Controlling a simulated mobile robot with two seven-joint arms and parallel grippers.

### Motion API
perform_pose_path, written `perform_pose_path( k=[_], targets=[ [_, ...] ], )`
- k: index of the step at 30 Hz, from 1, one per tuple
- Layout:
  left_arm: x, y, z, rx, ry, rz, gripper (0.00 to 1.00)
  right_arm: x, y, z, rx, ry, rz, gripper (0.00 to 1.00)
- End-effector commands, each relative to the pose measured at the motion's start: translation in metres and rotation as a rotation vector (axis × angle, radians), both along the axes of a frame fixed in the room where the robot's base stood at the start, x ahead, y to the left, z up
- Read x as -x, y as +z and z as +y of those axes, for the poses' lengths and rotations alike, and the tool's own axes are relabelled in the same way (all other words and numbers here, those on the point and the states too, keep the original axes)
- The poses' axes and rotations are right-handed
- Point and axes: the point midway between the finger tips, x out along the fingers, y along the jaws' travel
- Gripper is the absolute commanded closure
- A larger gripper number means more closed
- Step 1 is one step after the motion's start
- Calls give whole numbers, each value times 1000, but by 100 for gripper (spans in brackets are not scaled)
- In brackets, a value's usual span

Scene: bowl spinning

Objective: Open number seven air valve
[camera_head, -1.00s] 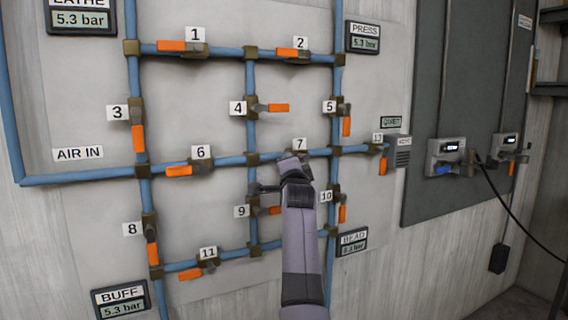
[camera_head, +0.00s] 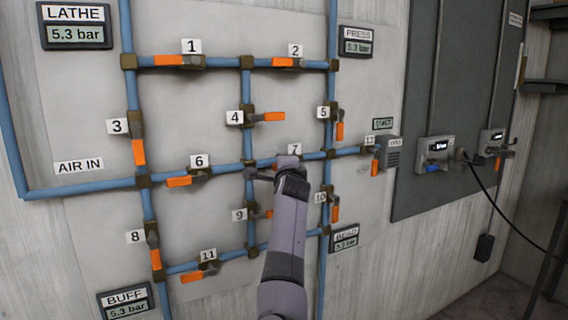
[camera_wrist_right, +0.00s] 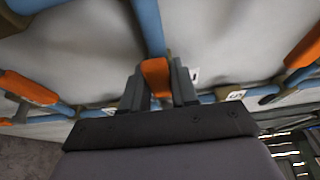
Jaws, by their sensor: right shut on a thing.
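The number 7 label (camera_head: 295,150) is on the middle pipe row in the head view, partly covered by my right gripper. My right gripper (camera_head: 280,168) is at the number seven valve, with my arm coming up from below. In the right wrist view my right gripper (camera_wrist_right: 158,88) is shut on an orange valve handle (camera_wrist_right: 156,76), with one finger on each side of it. In the head view the gripper hides most of this valve and its handle, so its angle is hard to read there. My left gripper is in neither view.
Blue pipes carry several other orange-handled valves close by. The number 4 valve handle (camera_head: 273,117) is above, the number 9 label (camera_head: 239,215) lower left and the number 10 label (camera_head: 320,197) lower right. A grey panel (camera_head: 420,90) with a hanging cable is to the right.

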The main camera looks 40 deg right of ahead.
Motion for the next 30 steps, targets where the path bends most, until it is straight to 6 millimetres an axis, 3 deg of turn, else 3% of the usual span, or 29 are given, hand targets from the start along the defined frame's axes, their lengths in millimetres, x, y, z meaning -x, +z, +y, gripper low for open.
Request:
perform_pose_path(
  k=[10,11,12,23,30],
  targets=[
    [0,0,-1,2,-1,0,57,0,0,0,-13,2,-8,100],
    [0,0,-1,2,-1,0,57,0,0,0,-13,2,-8,65],
    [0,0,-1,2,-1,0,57,0,0,0,-13,2,-8,52],
    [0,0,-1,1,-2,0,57,1,0,1,-7,0,-6,51],
    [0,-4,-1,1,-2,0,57,16,-1,13,-8,1,-7,51]
  ],
)
